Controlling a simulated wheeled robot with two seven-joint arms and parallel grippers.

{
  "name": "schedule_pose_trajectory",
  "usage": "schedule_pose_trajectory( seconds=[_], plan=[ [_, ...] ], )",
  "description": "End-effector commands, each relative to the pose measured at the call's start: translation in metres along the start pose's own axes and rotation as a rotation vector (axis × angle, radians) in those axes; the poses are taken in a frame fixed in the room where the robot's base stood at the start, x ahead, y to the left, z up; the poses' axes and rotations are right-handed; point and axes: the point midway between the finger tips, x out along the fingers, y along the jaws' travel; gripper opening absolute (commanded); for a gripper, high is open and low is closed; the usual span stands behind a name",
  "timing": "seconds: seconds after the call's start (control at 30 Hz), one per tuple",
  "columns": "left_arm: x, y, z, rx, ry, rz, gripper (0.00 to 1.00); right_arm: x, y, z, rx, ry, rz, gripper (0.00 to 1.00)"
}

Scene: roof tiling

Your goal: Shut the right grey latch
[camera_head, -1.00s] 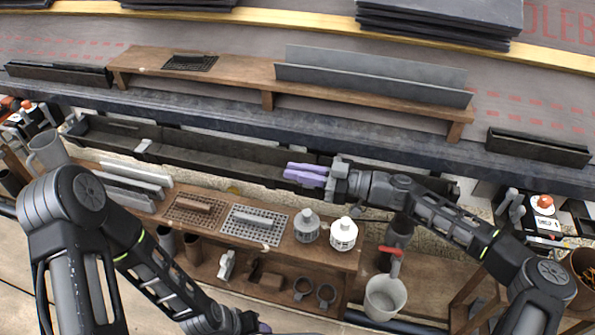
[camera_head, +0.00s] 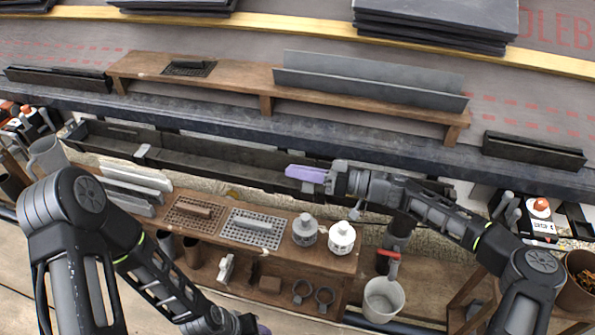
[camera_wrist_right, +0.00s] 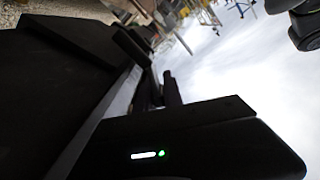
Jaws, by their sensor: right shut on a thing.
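A long dark gutter (camera_head: 215,165) runs across the middle of the head view. A small grey latch (camera_head: 142,151) sits on its left part, away from both grippers. My right gripper (camera_head: 305,173), with purple fingers, is at the gutter's right part. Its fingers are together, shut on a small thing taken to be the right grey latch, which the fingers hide. In the right wrist view the fingers (camera_wrist_right: 171,90) show dark beside a dark long edge, and no latch can be made out. My left gripper (camera_head: 262,328) is mostly cut off at the bottom edge, so its jaws are not readable.
A wooden shelf (camera_head: 225,87) with grey metal strips (camera_head: 370,82) stands behind the gutter. A grey bucket (camera_head: 383,300) stands lower right. Slates (camera_head: 435,22) lie at the back.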

Motion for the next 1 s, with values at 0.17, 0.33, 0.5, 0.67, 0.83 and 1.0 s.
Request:
schedule_pose_trajectory(
  seconds=[0.17, 0.33, 0.5, 0.67, 0.83, 1.0],
  plan=[
    [-0.0019, 0.0007, 0.0004, 0.000, -0.001, -0.001, 0.49, -0.0003, 0.0040, -0.0003, 0.075, 0.000, 0.002, 0.00],
    [-0.0022, 0.0008, 0.0004, 0.000, -0.001, -0.001, 0.49, -0.0002, 0.0054, 0.0000, 0.105, 0.000, 0.001, 0.00],
    [-0.0021, 0.0008, 0.0004, 0.000, -0.001, -0.001, 0.49, -0.0002, 0.0057, 0.0002, 0.109, 0.000, 0.001, 0.00],
    [-0.0021, 0.0009, 0.0004, 0.000, -0.001, -0.001, 0.49, -0.0002, 0.0057, 0.0001, 0.108, 0.000, 0.002, 0.00],
    [-0.0022, 0.0009, 0.0004, 0.000, -0.001, 0.000, 0.49, -0.0002, 0.0056, 0.0001, 0.108, 0.000, 0.001, 0.24],
    [-0.0022, 0.0009, 0.0003, 0.000, -0.001, 0.000, 0.49, -0.0002, 0.0054, 0.0002, 0.108, 0.000, 0.001, 0.34]
  ],
)
